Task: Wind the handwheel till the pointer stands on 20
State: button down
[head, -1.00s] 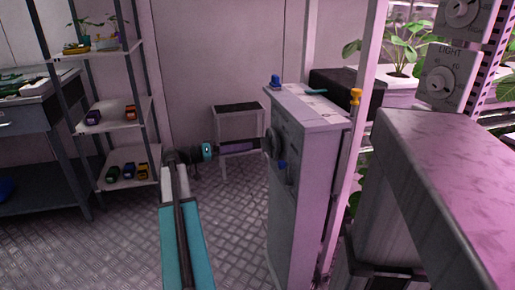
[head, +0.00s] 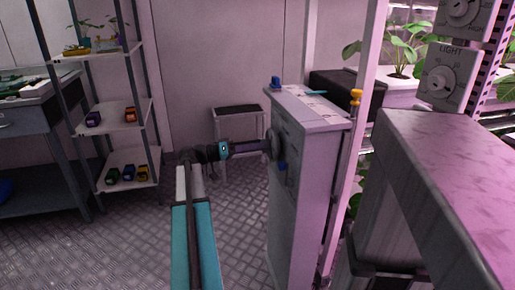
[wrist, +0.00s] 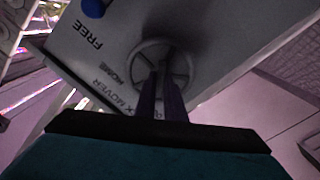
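The handwheel (head: 275,145) is a grey spoked wheel on the left face of a pale grey cabinet (head: 300,190). It also shows in the wrist view (wrist: 136,48). My gripper (head: 262,147) reaches it from the left in the head view. In the wrist view, the two dark purple fingers (wrist: 162,85) lie close together, with their tips over the wheel's lower part. I cannot tell whether they grip the rim or a spoke. The face reads "FREE", "HOME" and "X MOVER". I cannot make out a pointer or the number 20.
A blue knob (wrist: 93,8) sits on the same face. A shelf rack (head: 120,115) with small coloured items and a bench (head: 40,125) stand at left. A low stand (head: 238,122) is behind my arm. Plant racks are at right. Floor at left is clear.

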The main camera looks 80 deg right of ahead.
jog(key=shift+r+n+p, duration=0.1)
jog(key=shift+n+p, duration=0.3)
jog(key=shift+p, duration=0.1)
jog(key=shift+n+p, duration=4.5)
jog(key=shift+p, duration=0.4)
jog(key=c, duration=1.8)
grip_release()
jog(key=shift+c, duration=0.2)
jog(key=shift+w, duration=0.1)
jog(key=v, duration=1.3)
jog(key=shift+w+a, duration=0.15)
jog(key=shift+w, duration=0.15)
